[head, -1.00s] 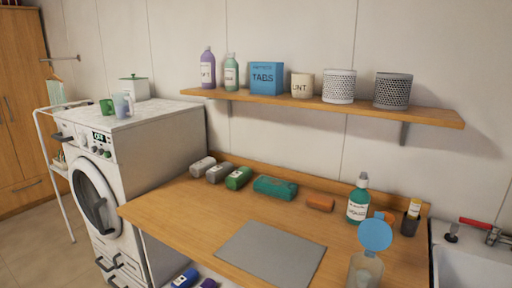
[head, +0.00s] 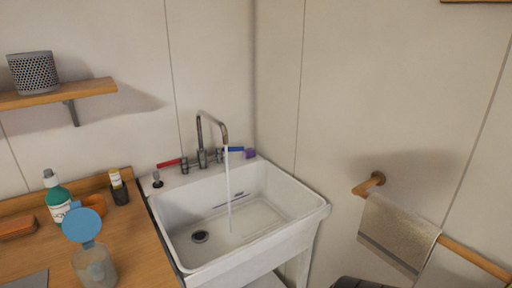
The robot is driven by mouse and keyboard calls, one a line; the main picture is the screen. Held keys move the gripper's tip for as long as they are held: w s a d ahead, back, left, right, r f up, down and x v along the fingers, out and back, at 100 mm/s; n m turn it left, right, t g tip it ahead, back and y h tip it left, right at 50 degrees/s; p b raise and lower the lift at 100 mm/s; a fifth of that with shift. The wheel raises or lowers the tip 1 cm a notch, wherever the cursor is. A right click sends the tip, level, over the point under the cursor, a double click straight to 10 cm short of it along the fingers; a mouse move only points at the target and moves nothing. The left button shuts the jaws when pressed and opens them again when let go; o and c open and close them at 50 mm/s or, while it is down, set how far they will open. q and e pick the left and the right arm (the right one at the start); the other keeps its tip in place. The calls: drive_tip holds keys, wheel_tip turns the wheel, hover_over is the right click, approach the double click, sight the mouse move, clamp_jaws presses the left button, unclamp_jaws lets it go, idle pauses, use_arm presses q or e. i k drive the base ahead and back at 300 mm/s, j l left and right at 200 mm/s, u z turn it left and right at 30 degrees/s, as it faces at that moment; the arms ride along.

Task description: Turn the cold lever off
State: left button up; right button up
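A white sink (head: 176,236) stands in the corner with a metal faucet (head: 201,135) at its back. A stream of water (head: 228,185) runs from the spout into the basin. A red lever (head: 168,163) is on the left of the faucet and a blue lever (head: 234,149) on the right. The blue lever lies just behind the water stream and points right. Neither lever carries a label that I can read. Neither of my grippers shows in the head view.
A purple block (head: 250,154) sits on the sink's back right rim. A wooden counter (head: 132,245) adjoins the sink on the left, with a green bottle (head: 57,201) and a clear container (head: 95,268). A towel (head: 398,232) hangs on a wooden rail (head: 475,258) at the right.

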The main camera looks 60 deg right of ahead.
sight(219, 149)
drive_tip(key=z, duration=1.6)
drive_tip(key=i+j, duration=0.1)
drive_tip(key=i, duration=0.2)
